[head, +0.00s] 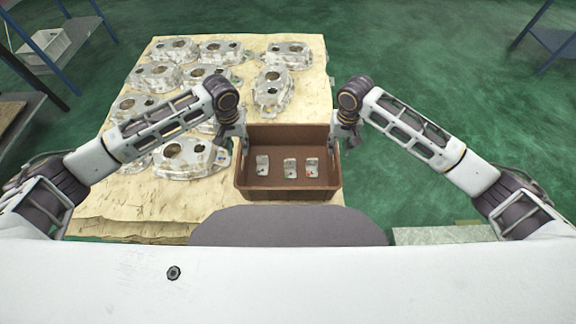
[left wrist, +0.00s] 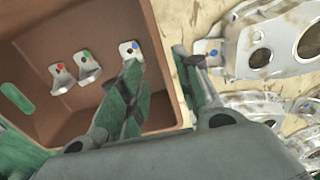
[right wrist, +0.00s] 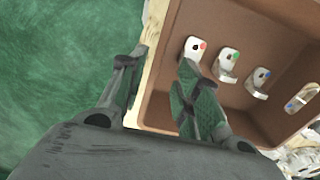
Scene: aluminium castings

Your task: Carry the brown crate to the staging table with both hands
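The brown crate (head: 288,192) sits at the front right corner of the cream-covered surface, with three small metal brackets inside. My left gripper (head: 229,143) is at its left wall and my right gripper (head: 346,137) is at its right wall. In the left wrist view, the fingers of my left gripper (left wrist: 162,82) are apart, one on each side of the crate wall (left wrist: 163,60). In the right wrist view, the fingers of my right gripper (right wrist: 157,80) are apart on either side of the opposite wall (right wrist: 170,40). Whether the crate touches the surface beneath is hidden. I cannot identify the staging table.
Several aluminium castings (head: 190,155) cover the cream surface (head: 120,205) left of and behind the crate. A blue-framed rack with a pale bin (head: 45,45) stands at the far left. Another blue-legged table (head: 556,38) is at the far right. Green floor is clear at right.

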